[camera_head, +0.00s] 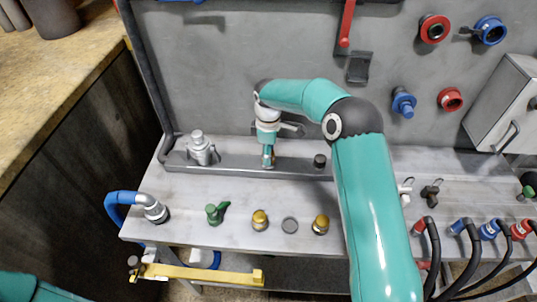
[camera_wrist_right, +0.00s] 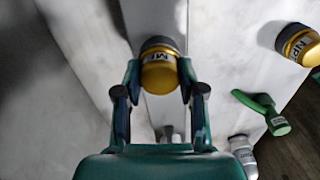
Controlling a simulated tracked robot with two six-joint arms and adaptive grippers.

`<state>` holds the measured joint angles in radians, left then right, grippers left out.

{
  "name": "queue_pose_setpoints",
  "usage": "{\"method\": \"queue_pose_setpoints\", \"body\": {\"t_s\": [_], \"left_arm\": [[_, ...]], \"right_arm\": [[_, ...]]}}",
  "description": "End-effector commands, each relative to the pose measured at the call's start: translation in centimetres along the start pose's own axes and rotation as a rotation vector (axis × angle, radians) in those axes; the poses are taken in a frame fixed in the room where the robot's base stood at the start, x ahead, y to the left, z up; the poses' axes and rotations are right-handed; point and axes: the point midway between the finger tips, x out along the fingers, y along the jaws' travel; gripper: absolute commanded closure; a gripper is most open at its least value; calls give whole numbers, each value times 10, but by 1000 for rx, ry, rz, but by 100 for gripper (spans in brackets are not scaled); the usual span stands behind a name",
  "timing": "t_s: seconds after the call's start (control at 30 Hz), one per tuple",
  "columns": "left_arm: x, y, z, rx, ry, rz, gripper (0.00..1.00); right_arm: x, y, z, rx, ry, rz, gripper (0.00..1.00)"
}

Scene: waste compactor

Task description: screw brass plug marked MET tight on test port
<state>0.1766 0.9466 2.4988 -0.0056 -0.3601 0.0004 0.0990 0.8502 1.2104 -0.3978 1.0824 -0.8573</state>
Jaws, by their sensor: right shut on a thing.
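The brass plug marked with letters starting "ME" (camera_wrist_right: 160,72) is between the fingers of my right gripper (camera_wrist_right: 160,92) in the right wrist view. The gripper is shut on it. In the head view my right gripper (camera_head: 268,158) points down at the grey rail (camera_head: 235,164) along the back of the bench, and mostly hides the plug and port. My left gripper is out of view.
A silver fitting (camera_head: 199,148) and dark stub (camera_head: 320,160) flank the gripper. Hoses crowd the right.

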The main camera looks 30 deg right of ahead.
Motion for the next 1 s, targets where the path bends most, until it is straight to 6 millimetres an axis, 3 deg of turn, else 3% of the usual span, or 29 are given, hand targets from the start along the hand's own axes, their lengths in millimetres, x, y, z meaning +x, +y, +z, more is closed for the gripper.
{"method": "queue_pose_setpoints", "body": {"t_s": [0.47, 0.8, 1.0], "left_arm": [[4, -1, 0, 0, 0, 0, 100], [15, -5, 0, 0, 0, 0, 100], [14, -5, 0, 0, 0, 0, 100]], "right_arm": [[0, 1, 0, 107, 2, 2, 100], [0, 1, 0, 486, 3, 2, 100], [-1, 1, 0, 525, 3, 2, 100]]}}
